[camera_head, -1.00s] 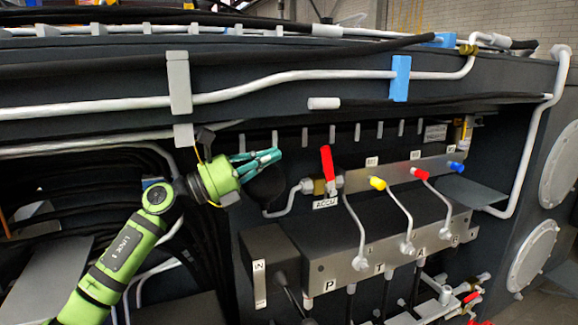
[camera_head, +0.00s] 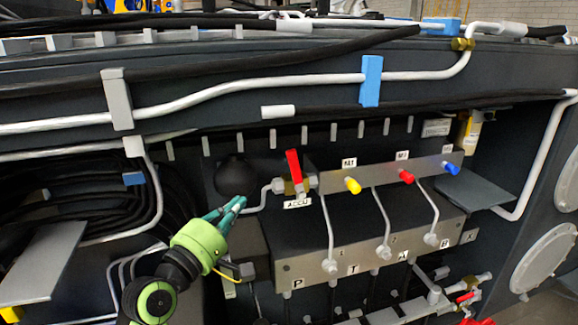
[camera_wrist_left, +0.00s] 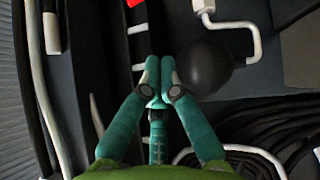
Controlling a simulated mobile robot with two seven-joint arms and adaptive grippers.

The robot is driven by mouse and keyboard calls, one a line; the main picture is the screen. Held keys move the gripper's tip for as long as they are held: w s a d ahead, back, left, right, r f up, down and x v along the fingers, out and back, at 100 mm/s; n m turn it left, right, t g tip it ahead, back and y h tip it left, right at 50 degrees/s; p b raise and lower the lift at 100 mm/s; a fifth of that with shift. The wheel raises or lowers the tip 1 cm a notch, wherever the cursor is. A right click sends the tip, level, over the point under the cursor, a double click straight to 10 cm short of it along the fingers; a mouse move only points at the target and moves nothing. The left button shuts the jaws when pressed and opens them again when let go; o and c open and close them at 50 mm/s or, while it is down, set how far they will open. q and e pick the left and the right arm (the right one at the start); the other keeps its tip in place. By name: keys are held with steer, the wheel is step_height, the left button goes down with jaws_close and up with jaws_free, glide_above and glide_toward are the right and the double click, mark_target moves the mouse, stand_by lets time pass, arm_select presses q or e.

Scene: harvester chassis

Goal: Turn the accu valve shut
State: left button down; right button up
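The accu valve (camera_head: 293,166) has a red lever pointing up, slightly tilted left, on a brass body above the "ACCU" label (camera_head: 297,203). My left gripper (camera_head: 239,203) has teal fingers and is left of and lower than the valve in the head view, apart from the lever in the picture. It appears just below the black round accumulator (camera_head: 237,176). In the left wrist view the fingertips (camera_wrist_left: 161,66) meet with nothing seen between them, beside the black ball (camera_wrist_left: 205,68). A red part (camera_wrist_left: 134,3) is cut off at the top edge; I cannot tell whether it is the lever.
A metal valve bar carries yellow (camera_head: 353,185), red (camera_head: 406,177) and blue (camera_head: 452,167) knobs right of the accu valve. A white pipe (camera_head: 257,207) runs between ball and valve. Black hoses (camera_head: 95,200) hang at left. A ledge with pipes overhangs above.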

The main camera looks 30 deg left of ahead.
mark_target(297, 176)
arm_select(q)
steer(key=w+d+r+b, duration=0.1)
steer(key=w+r+b, duration=0.1)
steer(key=w, duration=1)
steer(key=shift+w+r+b, duration=0.2)
steer(key=shift+b, duration=0.5)
